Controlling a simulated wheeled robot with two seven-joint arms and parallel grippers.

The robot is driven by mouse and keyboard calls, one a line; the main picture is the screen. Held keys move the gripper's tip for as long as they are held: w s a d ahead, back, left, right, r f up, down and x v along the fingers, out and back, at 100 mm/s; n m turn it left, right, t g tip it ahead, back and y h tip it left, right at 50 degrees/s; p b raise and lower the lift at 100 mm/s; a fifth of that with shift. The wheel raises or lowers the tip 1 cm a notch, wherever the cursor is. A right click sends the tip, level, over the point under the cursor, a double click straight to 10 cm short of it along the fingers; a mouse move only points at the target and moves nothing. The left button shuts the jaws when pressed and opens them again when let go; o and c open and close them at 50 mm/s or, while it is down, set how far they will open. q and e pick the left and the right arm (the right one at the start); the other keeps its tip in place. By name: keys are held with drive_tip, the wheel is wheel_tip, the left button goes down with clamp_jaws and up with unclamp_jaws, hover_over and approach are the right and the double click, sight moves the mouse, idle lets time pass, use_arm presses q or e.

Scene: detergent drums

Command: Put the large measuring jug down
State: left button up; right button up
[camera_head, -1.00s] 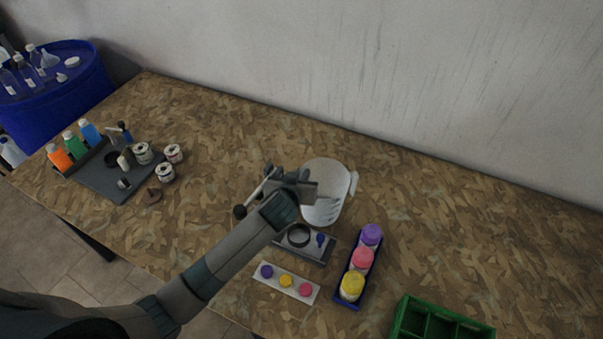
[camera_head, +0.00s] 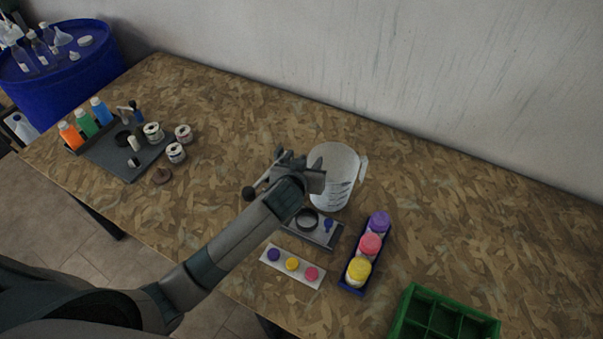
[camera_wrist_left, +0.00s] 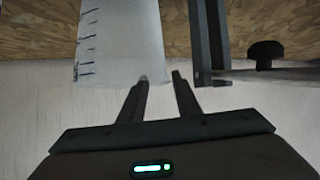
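The large measuring jug (camera_head: 335,178) is white with dark graduation marks. It stands upright on the board table, handle to the right, behind the grey tray with a black ring. My left gripper (camera_head: 318,178) is at its left side in the head view and hides part of it. In the left wrist view the jug (camera_wrist_left: 120,45) fills the upper left. My left gripper's fingertips (camera_wrist_left: 160,77) are apart at its rim edge; one overlaps the jug, the other lies outside it. Whether they touch it I cannot tell. My right gripper is not in view.
The grey tray (camera_head: 299,232) and a blue rack (camera_head: 349,287) of coloured-lid jars are close in front. A white strip with coloured caps (camera_head: 292,264) lies nearer. A green crate (camera_head: 404,312) is at front right. A black-knobbed rod (camera_head: 249,193) is beside my gripper. Table right of the jug is clear.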

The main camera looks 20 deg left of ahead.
use_arm(q)
drive_tip(key=b+v, duration=0.1)
drive_tip(key=v, duration=0.8)
drive_tip(key=shift+s+b, duration=0.15)
drive_tip(key=shift+b, duration=0.25)
drive_tip(key=shift+s, duration=0.15)
